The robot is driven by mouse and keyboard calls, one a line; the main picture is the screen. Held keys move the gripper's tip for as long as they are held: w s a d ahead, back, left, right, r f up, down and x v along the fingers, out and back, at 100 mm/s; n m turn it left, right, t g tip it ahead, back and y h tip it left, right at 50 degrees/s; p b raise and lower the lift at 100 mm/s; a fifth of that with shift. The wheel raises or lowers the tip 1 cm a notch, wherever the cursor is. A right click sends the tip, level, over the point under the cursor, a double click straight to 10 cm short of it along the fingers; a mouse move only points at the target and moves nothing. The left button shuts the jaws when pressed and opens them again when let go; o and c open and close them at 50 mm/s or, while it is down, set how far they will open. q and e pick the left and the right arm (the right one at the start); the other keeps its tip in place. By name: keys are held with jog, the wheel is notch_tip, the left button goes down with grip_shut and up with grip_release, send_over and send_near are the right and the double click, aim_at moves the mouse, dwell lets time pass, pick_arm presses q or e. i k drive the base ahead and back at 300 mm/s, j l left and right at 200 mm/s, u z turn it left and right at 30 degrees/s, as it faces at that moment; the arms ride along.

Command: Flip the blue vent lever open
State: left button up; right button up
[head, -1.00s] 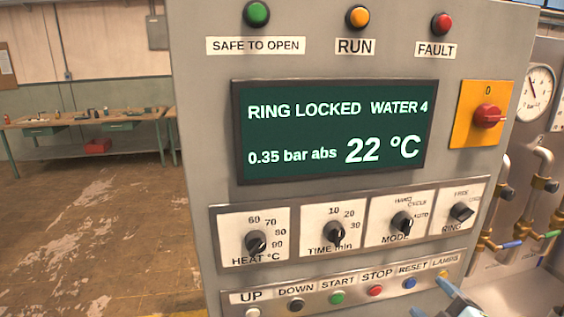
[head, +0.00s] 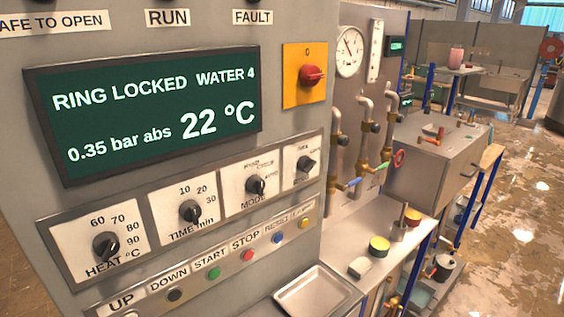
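The blue vent lever (head: 350,184) is on a brass valve at the foot of a metal pipe, right of the control panel. It is small in this view and sticks out to the right of its valve. I cannot tell from here how it is set. A green lever (head: 379,165) sits on the neighbouring valve, behind and to the right. Neither of my grippers shows in the head view now.
The control panel (head: 190,155) fills the left, its display reading 0.35 bar abs and 22 °C.

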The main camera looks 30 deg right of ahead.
aim_at(354, 182)
jog(key=l+z, duration=0.15)
jog(key=l, duration=0.3)
jog(key=l+z, duration=0.15)
jog(key=l, duration=0.3)
jog(key=i+l+z, duration=0.15)
jog(key=l, duration=0.25)
jog(key=i+l+z, duration=0.1)
jog(key=l, duration=0.35)
jog(key=i+l+z, duration=0.15)
jog(key=l, duration=0.3)
jog(key=i+l+z, duration=0.2)
jog(key=l+z, duration=0.15)
jog(key=i+l+z, duration=0.3)
jog(key=k+l, duration=0.1)
